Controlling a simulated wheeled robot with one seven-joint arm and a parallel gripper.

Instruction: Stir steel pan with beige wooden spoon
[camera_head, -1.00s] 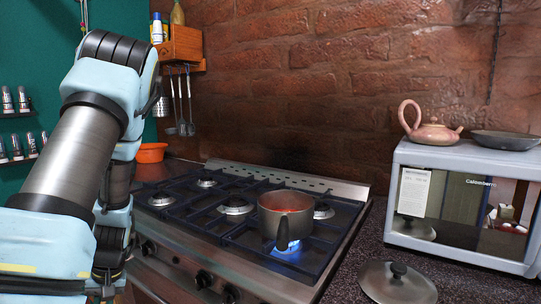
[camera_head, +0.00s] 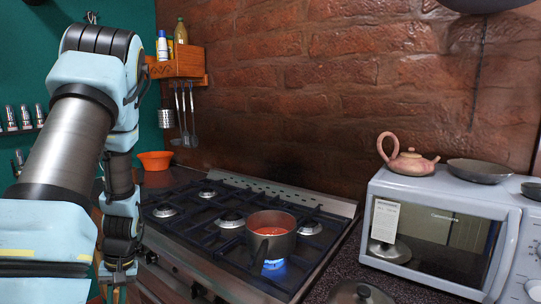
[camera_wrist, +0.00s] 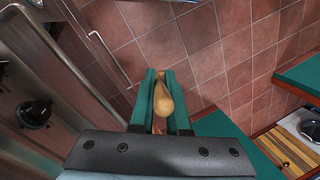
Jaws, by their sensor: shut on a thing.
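The steel pan (camera_head: 271,246) stands on a front burner of the stove, with red food in it and its dark handle toward me. A blue flame burns under it. My gripper (camera_head: 117,290) is low at the left, in front of the stove and well apart from the pan. In the wrist view my gripper (camera_wrist: 161,78) has its green fingers shut on the beige wooden spoon (camera_wrist: 163,101). Part of the spoon is hidden between the fingers. The pan is not in the wrist view.
The stove front (camera_wrist: 40,75) with knobs is left of my gripper. A pot lid (camera_head: 360,292) lies on the dark counter right of the stove. A microwave (camera_head: 425,225) stands behind it, with a teapot (camera_head: 408,162) on top.

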